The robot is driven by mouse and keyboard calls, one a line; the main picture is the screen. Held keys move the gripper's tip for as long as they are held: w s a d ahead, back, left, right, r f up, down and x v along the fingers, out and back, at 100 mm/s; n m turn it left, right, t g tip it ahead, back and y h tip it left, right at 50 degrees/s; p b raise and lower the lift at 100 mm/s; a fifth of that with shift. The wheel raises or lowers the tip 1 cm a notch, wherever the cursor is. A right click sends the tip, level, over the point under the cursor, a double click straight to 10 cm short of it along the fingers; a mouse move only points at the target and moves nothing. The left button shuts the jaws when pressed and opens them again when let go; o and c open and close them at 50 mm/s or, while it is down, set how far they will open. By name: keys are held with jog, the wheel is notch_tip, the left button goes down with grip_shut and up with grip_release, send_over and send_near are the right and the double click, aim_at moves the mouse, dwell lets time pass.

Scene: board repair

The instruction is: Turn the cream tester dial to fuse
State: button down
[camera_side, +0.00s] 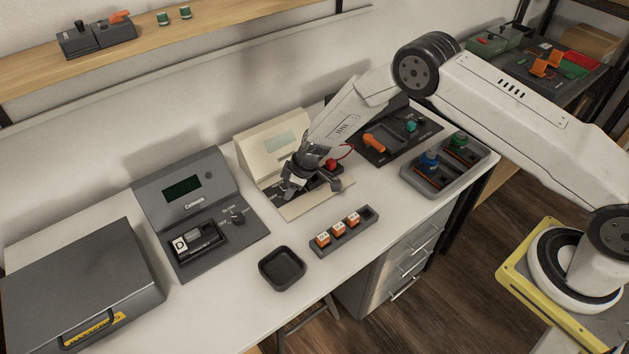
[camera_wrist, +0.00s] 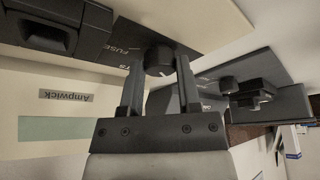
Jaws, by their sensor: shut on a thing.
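The cream tester (camera_side: 262,145) stands against the wall in the middle of the bench, with a small screen on its sloped face. In the wrist view its cream body (camera_wrist: 85,70) bears an "Ampwick" label. Its dial (camera_wrist: 158,58) is a round black knob on a dark plate, with FUSE printed beside it. My gripper (camera_wrist: 157,66) is shut on the dial, one finger on each side. A white mark shows on the knob near the fingers, but its exact setting is hard to read. In the side view my gripper (camera_side: 292,184) hides the dial.
A red part (camera_side: 331,164) with a red wire lies close to my gripper. A grey tester (camera_side: 190,200) stands left. An orange-block rack (camera_side: 325,247) and a black tray (camera_side: 282,268) sit in front. A grey tray (camera_side: 412,183) holding blue and green parts is right.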

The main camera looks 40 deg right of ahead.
jog(key=shift+s+a+m+t+h, duration=0.1)
jog(key=shift+m+t+h, duration=0.3)
jog(key=shift+m, duration=1.1)
jog(key=shift+s+a+m+t+h, duration=0.15)
jog(key=shift+m+h, duration=0.45)
jog(key=shift+m, duration=0.9)
jog(key=shift+w+d, duration=0.1)
jog(key=shift+d, duration=0.05)
jog(key=shift+c, duration=1.5)
grip_release()
jog(key=shift+r, duration=0.1)
jog(key=v, duration=0.7)
jog(key=shift+r, duration=0.2)
